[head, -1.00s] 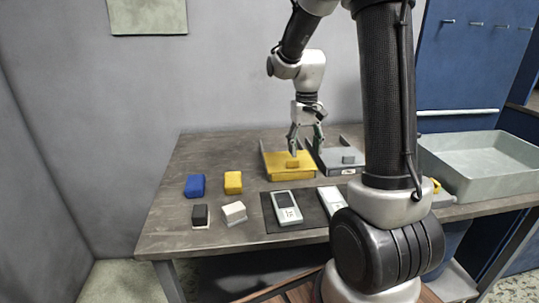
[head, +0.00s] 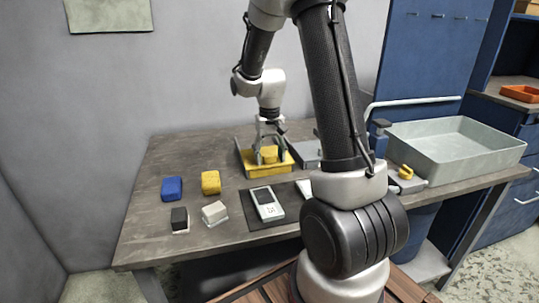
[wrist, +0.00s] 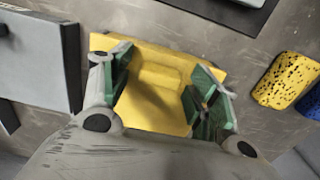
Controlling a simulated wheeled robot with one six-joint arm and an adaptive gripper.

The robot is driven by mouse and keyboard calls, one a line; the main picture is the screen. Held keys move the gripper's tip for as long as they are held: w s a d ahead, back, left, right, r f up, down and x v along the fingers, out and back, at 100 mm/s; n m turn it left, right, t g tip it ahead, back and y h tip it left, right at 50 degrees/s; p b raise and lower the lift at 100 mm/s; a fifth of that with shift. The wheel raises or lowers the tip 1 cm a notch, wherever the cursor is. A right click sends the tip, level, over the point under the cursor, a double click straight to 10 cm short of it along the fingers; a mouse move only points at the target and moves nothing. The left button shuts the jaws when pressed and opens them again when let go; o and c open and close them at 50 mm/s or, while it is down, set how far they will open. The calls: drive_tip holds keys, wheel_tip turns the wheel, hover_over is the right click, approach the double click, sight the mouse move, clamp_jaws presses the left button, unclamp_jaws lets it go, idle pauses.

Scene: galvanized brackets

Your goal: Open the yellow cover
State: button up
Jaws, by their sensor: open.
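The yellow cover (head: 271,172) lies over a shallow box at the back middle of the table, with a raised yellow block handle (head: 269,154) on top. It looks flat and closed. My gripper (head: 270,146) points down just over it, with its fingers either side of the handle. In the wrist view the yellow cover (wrist: 150,115) fills the space between my two green-padded fingers (wrist: 160,92). The handle (wrist: 162,77) shows between them, with gaps at its sides. The gripper is open and holds nothing. Whether a fingertip touches the cover cannot be told.
A grey covered box (head: 306,154) stands close on the right, partly behind my arm. A blue block (head: 172,188), a yellow sponge (head: 211,182), a black-and-white block (head: 179,220) and a white block (head: 214,212) lie front left. A handheld meter (head: 267,203) lies on a dark mat. A grey basin (head: 455,150) stands right.

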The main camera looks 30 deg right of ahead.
clamp_jaws()
drive_tip(key=w+d, duration=0.1)
drive_tip(key=w, duration=0.3)
drive_tip(key=w+d, duration=0.1)
drive_tip(key=w, duration=0.3)
drive_tip(key=w+d, duration=0.1)
drive_tip(key=w, duration=0.3)
drive_tip(key=shift+w+d, duration=0.15)
drive_tip(key=shift+d, duration=0.15)
unclamp_jaws()
wheel_tip(320, 180, up, 12)
